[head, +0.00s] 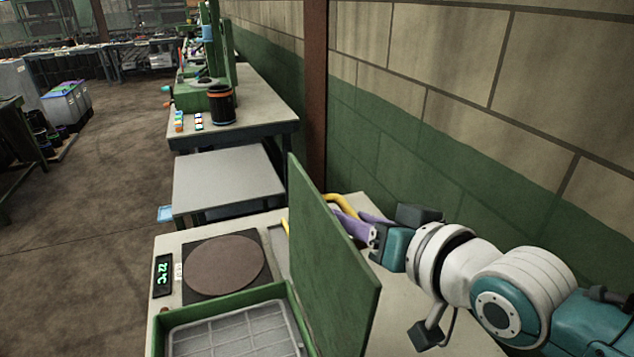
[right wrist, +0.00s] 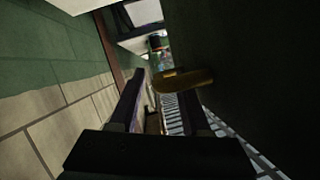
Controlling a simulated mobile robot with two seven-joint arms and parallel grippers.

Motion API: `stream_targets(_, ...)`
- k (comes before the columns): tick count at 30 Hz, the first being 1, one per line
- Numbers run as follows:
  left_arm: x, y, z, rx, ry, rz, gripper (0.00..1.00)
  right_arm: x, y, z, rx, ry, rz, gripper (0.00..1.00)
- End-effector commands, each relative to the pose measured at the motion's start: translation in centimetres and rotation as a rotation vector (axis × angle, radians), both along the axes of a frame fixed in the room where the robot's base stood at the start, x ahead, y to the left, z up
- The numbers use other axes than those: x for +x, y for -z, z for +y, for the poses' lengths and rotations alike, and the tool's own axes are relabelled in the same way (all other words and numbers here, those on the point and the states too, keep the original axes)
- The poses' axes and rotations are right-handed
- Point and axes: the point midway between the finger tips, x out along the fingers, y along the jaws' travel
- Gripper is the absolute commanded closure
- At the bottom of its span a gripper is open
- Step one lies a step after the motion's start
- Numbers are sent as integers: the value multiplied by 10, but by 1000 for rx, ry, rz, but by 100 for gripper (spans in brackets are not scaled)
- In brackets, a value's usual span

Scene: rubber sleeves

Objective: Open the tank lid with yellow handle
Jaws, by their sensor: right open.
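The green tank lid (head: 330,265) stands about upright at the right side of the green-rimmed tank (head: 225,309), whose top is uncovered, with a grey grid inside. The yellow handle (head: 345,205) shows behind the lid, beside my right gripper (head: 356,222). In the right wrist view, the yellow handle (right wrist: 185,80) lies by the fingertips of my open right gripper (right wrist: 163,88); whether it touches them, I cannot tell. The lid is the dark surface (right wrist: 255,60) at the right of that view. The lid hides part of the gripper in the head view. My left gripper is out of view.
A brown round plate (head: 224,266) and a temperature display (head: 162,276) sit beyond the tank on the table. A brick wall (head: 480,130) and a brown post (head: 315,90) stand close on the right. The floor (head: 90,240) at left is clear.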

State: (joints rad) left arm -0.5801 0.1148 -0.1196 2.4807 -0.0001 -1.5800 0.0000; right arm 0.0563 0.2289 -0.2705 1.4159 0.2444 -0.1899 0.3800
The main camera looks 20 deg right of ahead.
Motion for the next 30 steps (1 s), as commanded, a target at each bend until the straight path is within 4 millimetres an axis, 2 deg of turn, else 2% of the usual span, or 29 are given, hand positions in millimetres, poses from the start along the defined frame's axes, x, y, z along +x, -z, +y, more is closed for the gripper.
stream_targets(9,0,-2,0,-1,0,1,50,-52,-18,-12,-2,0,3,53)
stream_targets(15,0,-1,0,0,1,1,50,-73,-26,-17,-2,1,2,53)
stream_targets(30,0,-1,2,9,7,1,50,-79,-29,-19,-1,0,1,53)
